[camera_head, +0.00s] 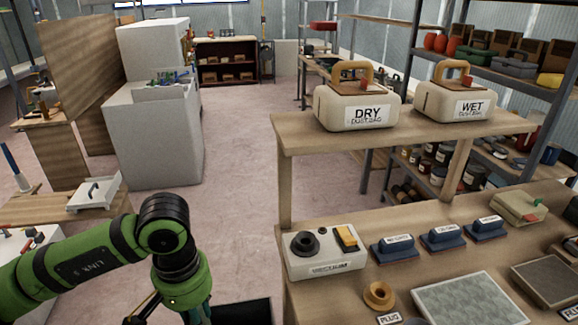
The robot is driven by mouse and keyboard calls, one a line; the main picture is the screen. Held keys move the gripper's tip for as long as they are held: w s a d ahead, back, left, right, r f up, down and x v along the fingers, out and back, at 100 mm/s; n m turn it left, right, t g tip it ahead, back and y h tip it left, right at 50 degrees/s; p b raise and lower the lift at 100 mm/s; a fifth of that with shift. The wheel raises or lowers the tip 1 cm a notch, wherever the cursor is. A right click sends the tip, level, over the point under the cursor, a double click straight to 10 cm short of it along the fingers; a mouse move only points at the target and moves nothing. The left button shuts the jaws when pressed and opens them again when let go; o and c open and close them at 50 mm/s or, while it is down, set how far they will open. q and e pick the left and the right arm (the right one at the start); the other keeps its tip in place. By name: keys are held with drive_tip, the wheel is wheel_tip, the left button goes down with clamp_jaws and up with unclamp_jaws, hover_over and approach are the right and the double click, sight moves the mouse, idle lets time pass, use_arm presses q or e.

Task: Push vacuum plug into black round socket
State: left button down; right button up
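A white box labelled "VACUUM" (326,258) sits at the left end of the workbench. The black round socket (303,243) is on its top left, beside a yellow switch (346,238). A brass-coloured round piece with a dark centre (379,295) lies in front of the box, near a small "PLUG" label (388,319); I cannot tell for sure that it is the vacuum plug. My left gripper (176,308) hangs downward left of the bench, apart from box and plug. Its fingertips are cut off by the bottom edge. My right gripper is out of view.
Several blue labelled blocks (396,248) stand right of the vacuum box. A grey textured panel (470,303) lies at the front. Above, a raised shelf (400,133) carries the DRY (357,106) and WET (455,98) containers. Open floor (230,190) lies left of the bench.

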use_arm(q)
drive_tip(key=s+d+r+m, duration=0.2)
drive_tip(key=d+r+m, duration=0.65)
drive_tip(key=d, duration=0.45)
drive_tip(key=w+d+f+m, duration=0.3)
drive_tip(key=w+f+m, duration=0.1)
drive_tip(key=s+a+r+n, duration=0.4)
drive_tip(key=a+r+n, duration=0.3)
drive_tip(key=r+n, duration=0.15)
drive_tip(key=w+d+n, duration=0.4)
drive_tip(key=w+d, duration=0.1)
drive_tip(key=d, duration=0.4)
drive_tip(key=shift+w+r, duration=0.25)
drive_tip(key=shift+r, duration=0.1)
drive_tip(key=shift+d, duration=0.1)
